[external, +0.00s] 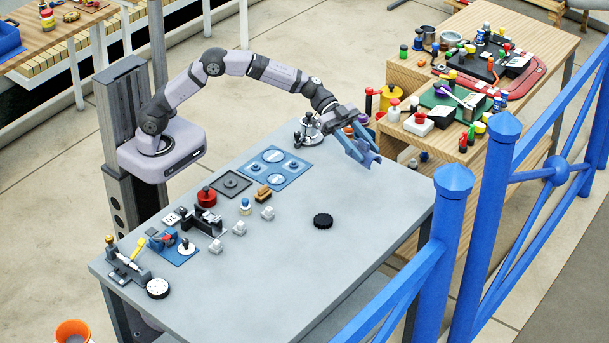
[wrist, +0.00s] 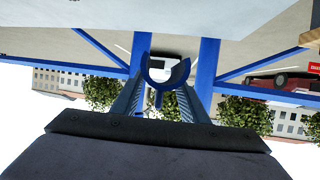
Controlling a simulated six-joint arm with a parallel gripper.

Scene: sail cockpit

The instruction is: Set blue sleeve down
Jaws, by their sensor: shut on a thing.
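My gripper (external: 355,142) is over the far right part of the grey table in the external view. It is shut on the blue sleeve (external: 371,158), which hangs at the fingertips and looks tilted. In the wrist view the blue sleeve (wrist: 178,74) shows as a curved open shape between the two fingers. I cannot tell from these views whether its lower end touches the table.
The grey table (external: 300,270) is clear along its front and right. A black knurled cap (external: 323,221) lies near its middle. Blue plates (external: 274,168), a red knob (external: 207,196) and small fixtures line the back and left. A blue railing (external: 445,230) stands at the right edge.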

